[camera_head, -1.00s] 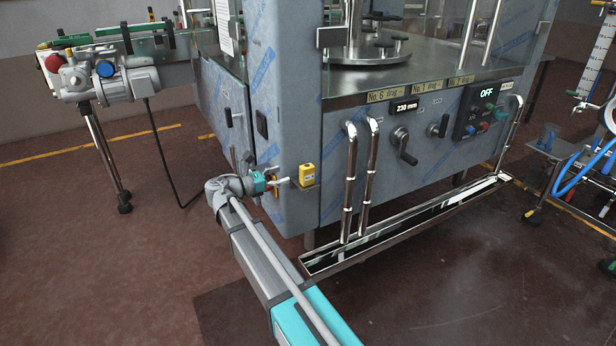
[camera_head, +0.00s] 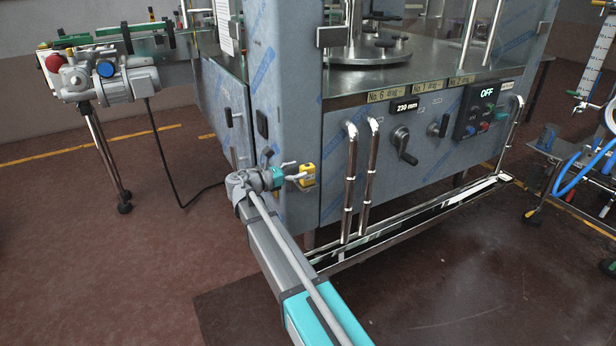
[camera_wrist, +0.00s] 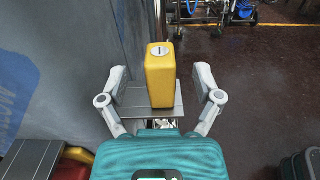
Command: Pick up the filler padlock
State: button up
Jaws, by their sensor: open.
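The filler padlock is a yellow block; in the head view the padlock (camera_head: 308,174) is at the front of the machine, near its left corner. In the wrist view the padlock (camera_wrist: 160,76) stands upright between my fingers, with a round silver keyhole on top. My gripper (camera_wrist: 160,88) is open, one finger on each side of the padlock, with a visible gap on both sides. In the head view my gripper (camera_head: 300,174) reaches the padlock from the left and partly covers it.
The film-wrapped machine panel (camera_head: 284,110) is close behind my gripper. Two vertical steel pipes (camera_head: 350,190) stand right of the padlock, above a long steel drip tray (camera_head: 420,222). A blue-hosed cart (camera_head: 585,165) stands far right. The floor in front is clear.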

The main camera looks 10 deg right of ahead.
aim_at(309, 168)
jog(key=shift+x, duration=1.8)
grip_shut()
